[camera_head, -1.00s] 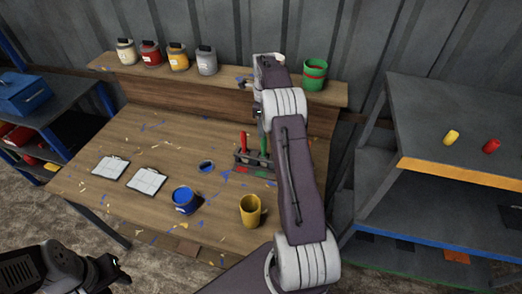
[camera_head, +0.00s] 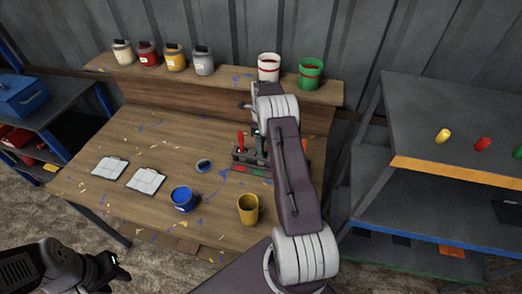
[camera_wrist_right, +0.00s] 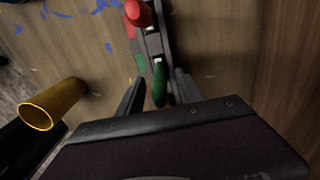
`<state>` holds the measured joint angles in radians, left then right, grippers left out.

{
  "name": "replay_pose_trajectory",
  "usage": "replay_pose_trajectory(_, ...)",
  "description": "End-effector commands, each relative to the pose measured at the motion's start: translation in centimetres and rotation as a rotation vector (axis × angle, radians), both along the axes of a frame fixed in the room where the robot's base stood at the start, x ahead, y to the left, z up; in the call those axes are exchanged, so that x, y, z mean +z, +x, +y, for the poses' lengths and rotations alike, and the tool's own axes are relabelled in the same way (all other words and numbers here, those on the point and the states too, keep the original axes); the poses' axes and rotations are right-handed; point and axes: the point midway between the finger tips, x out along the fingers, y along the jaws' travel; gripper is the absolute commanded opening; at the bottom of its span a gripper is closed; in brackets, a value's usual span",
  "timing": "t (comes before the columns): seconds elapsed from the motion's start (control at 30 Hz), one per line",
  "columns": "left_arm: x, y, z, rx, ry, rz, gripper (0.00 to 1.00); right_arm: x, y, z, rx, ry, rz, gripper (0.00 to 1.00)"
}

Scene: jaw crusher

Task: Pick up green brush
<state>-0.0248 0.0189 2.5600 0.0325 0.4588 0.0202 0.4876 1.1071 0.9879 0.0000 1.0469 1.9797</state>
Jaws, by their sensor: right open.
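The green brush (camera_wrist_right: 160,85) stands in a dark holder (camera_wrist_right: 155,45) on the workbench, with its green handle showing in the right wrist view. My right gripper (camera_wrist_right: 158,95) is open, with one finger on each side of the green handle and visible gaps between. In the head view my right arm hides most of the green brush and gripper. A red-handled brush (camera_head: 240,142) stands in the same holder and also shows in the wrist view (camera_wrist_right: 138,13). My left gripper (camera_head: 118,272) is low at the left, off the bench; its jaws are unclear.
A yellow mug (camera_head: 248,209) and a blue paint can (camera_head: 183,198) stand near the bench front. Paint cans, a white bucket (camera_head: 268,66) and a green bucket (camera_head: 310,72) line the raised back shelf. A shelf unit (camera_head: 440,110) stands at the right.

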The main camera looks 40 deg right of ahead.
Motion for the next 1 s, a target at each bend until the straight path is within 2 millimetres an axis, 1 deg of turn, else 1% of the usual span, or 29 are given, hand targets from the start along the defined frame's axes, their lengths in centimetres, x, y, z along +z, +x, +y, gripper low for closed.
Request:
replay_pose_trajectory(0.03, 0.0, 0.0, 0.0, 0.0, 0.0, 0.0, 0.36, 0.0, 0.0, 0.0, 0.0, 0.0, 0.0, 0.43)
replay_pose_trajectory(0.07, 0.0, 0.0, 0.0, 0.0, 0.0, 0.0, 0.36, 0.0, 0.0, 0.0, 0.0, 0.0, 0.0, 0.37)
replay_pose_trajectory(0.1, 0.0, 0.0, 0.0, 0.0, 0.0, 0.0, 0.36, 0.0, 0.0, 0.0, 0.0, 0.0, 0.0, 0.26)
replay_pose_trajectory(0.2, 0.0, 0.0, 0.0, 0.0, 0.0, 0.0, 0.36, 0.0, 0.0, 0.0, 0.0, 0.0, 0.0, 0.0)
replay_pose_trajectory(0.47, 0.0, 0.0, 0.0, 0.0, 0.0, 0.0, 0.36, 0.1, 0.0, 0.0, 0.0, -0.001, -0.001, 0.0)
replay_pose_trajectory(0.57, -0.2, 0.0, 0.0, 0.0, 0.0, 0.0, 0.36, 0.7, 0.1, -0.1, 0.0, -0.003, -0.003, 0.0)
replay_pose_trajectory(0.67, -0.7, 0.0, 0.0, 0.0, 0.0, 0.0, 0.36, 2.7, 0.2, -0.1, 0.0, -0.004, -0.007, 0.0)
replay_pose_trajectory(0.83, -1.1, 0.0, 0.0, 0.0, 0.0, 0.0, 0.36, 7.0, 0.2, -0.1, 0.0, -0.003, -0.006, 0.0)
replay_pose_trajectory(0.9, -1.1, 0.0, 0.0, 0.0, 0.0, 0.0, 0.36, 8.3, 0.1, -0.1, 0.0, -0.002, -0.004, 0.0)
replay_pose_trajectory(1.0, -1.0, 0.0, 0.0, 0.0, 0.0, 0.0, 0.36, 9.6, 0.1, -0.1, 0.0, -0.002, -0.003, 0.0)
